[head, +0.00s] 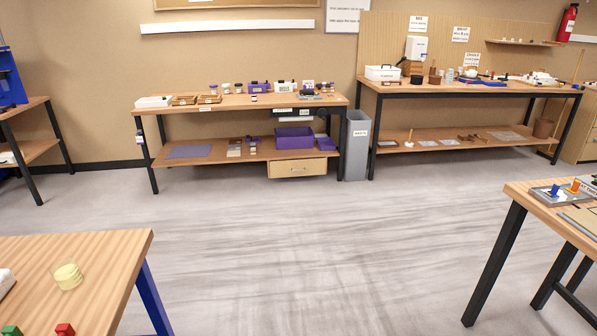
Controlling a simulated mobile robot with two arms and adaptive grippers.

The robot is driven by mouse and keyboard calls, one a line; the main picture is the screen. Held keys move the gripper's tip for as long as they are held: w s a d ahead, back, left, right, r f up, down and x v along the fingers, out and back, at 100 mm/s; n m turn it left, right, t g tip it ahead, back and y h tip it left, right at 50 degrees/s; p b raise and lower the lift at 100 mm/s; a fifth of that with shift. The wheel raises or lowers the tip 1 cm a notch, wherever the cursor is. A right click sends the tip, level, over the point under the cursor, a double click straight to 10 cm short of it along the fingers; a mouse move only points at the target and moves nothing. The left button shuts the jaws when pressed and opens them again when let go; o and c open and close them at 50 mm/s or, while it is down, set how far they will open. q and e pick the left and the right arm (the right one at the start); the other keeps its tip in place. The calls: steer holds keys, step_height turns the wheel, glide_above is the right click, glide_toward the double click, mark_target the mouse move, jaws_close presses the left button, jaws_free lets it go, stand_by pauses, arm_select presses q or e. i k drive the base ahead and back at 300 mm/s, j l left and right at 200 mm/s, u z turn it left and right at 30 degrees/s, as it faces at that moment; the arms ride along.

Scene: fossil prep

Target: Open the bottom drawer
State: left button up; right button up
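A light wooden drawer (297,169) with a small handle on its front hangs under the lower shelf of the far middle bench (218,106). It looks shut, but it is far off and small in the view. A dark unit with a white label (294,118) sits higher up, under the same bench's top. Neither of my grippers is in view.
Open grey floor (290,235) lies between me and the bench. A wooden table (120,262) stands near left, another (525,193) near right. A grey bin (356,150) stands right of the drawer. Purple boxes (293,139) sit on the shelf above it.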

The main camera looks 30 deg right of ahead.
mark_target(308, 166)
steer(key=i+l+z, duration=0.3)
steer(key=i+l, duration=0.15)
steer(key=i+l+z, duration=0.25)
steer(key=i+l, duration=0.15)
steer(key=i+l+z, duration=0.3)
steer(key=i, duration=0.25)
steer(key=i+l+z, duration=0.1)
steer(key=i+z, duration=0.15)
steer(key=i, duration=0.3)
steer(key=i+z, duration=0.3)
steer(key=i, duration=2.25)
